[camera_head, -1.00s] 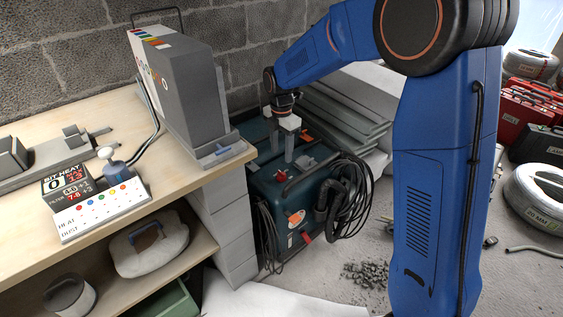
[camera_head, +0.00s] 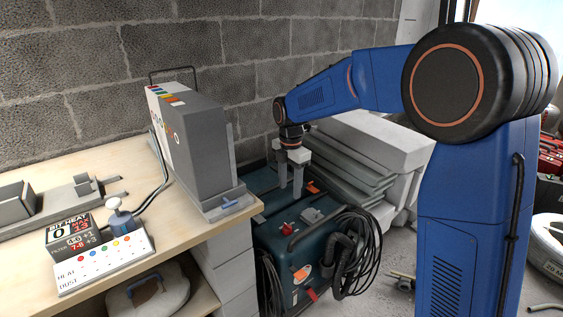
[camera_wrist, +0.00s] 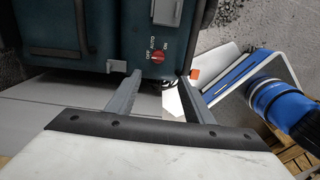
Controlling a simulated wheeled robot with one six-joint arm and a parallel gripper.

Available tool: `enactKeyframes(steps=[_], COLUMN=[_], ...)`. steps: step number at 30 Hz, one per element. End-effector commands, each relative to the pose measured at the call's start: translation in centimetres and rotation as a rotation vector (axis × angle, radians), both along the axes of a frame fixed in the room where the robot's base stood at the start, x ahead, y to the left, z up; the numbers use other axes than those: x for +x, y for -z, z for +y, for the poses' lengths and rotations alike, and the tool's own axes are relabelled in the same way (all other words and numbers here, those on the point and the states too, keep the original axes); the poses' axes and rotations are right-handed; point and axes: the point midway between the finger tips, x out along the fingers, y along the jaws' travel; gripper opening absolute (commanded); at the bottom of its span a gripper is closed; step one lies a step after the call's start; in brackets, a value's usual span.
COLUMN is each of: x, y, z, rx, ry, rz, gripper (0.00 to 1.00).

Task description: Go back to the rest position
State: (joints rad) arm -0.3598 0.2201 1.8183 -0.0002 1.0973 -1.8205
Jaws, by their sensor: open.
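My gripper (camera_head: 290,191) points down above the top of a dark teal machine (camera_head: 307,262) beside the workbench. Its two grey fingers are apart with nothing between them. In the wrist view the fingers (camera_wrist: 158,92) are spread, and the machine's red knob (camera_wrist: 157,58) with OFF, AUTO and ON marks lies beyond the gap. In the head view the red knob (camera_head: 287,229) sits in front of and below the fingertips, apart from them.
A workbench (camera_head: 107,210) on the left carries a tall grey unit (camera_head: 195,148) and a control panel (camera_head: 105,262). A block wall stands behind. A black corrugated hose (camera_head: 343,262) and cables hang on the machine. Grey slabs (camera_head: 350,165) lie behind it. Reels and red cases stand far right.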

Motion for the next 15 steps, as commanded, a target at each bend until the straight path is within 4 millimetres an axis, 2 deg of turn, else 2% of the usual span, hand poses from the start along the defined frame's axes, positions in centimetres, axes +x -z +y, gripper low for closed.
enactKeyframes(steps=[5, 15], x=[-2.6, -10.1], y=[-2.6, -6.7], z=[-3.0, -9.5], rx=[0.016, 0.071], ry=[0.177, 0.64], rz=[-0.035, -0.106], gripper=[0.47, 0.47])
